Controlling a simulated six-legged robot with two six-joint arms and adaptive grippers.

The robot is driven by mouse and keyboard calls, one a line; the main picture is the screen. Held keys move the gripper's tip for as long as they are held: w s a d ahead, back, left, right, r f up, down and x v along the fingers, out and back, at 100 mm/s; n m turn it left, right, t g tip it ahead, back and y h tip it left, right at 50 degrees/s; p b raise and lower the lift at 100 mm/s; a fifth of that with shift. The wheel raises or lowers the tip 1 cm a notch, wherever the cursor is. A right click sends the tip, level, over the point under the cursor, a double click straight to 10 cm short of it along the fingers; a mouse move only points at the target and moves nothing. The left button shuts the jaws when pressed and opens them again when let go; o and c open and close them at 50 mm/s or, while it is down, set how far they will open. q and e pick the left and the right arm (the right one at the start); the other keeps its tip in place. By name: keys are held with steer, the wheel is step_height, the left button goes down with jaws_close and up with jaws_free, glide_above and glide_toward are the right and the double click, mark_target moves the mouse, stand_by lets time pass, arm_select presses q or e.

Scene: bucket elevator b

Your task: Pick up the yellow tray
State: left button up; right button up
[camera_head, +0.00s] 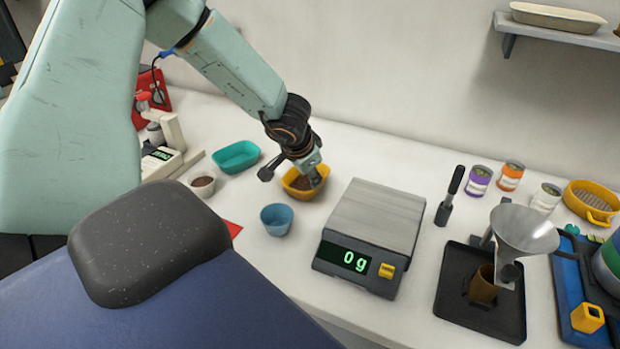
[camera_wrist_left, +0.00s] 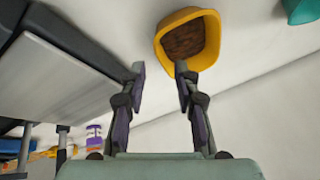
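The yellow tray (camera_head: 298,193) stands on the white bench, left of the scale, with brown granular stuff inside. It also shows in the left wrist view (camera_wrist_left: 211,36) at the top, beyond the fingers. My left gripper (camera_head: 314,174) is at the tray's right side in the head view and hides part of its rim. In the left wrist view the fingers (camera_wrist_left: 160,68) are apart with nothing held between them. One fingertip overlaps the tray's edge and the other is outside it; I cannot tell whether they touch. My right gripper is not in view.
A scale (camera_head: 372,232) reading 0 g stands right of the tray. A blue cup (camera_head: 277,220) is close in front, and a teal tray (camera_head: 236,157) is behind left. A funnel stand (camera_head: 482,293) is farther right.

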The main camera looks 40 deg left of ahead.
mark_target(315, 193)
arm_select(q)
steer(key=x, duration=0.1)
steer(key=b+x, duration=0.1)
steer(key=x, duration=0.1)
steer(key=shift+a+f+b, duration=0.25)
steer(key=shift+a+b, duration=0.05)
steer(key=shift+a, duration=0.05)
steer(key=shift+w+f, duration=0.2)
steer(key=shift+f, duration=0.1)
steer(key=b+x, duration=0.2)
steer(key=x, duration=0.1)
steer(key=shift+w+d+f+b, duration=0.1)
steer(key=shift+f+b, duration=0.25)
steer(key=shift+f, duration=0.05)
steer(key=shift+w+f, duration=0.2)
steer(key=shift+w, duration=0.05)
steer(key=shift+s+d+r, duration=0.1)
steer(key=shift+r, duration=0.1)
steer(key=shift+c, duration=1.1)
steer(key=shift+f, duration=0.1)
jaws_close()
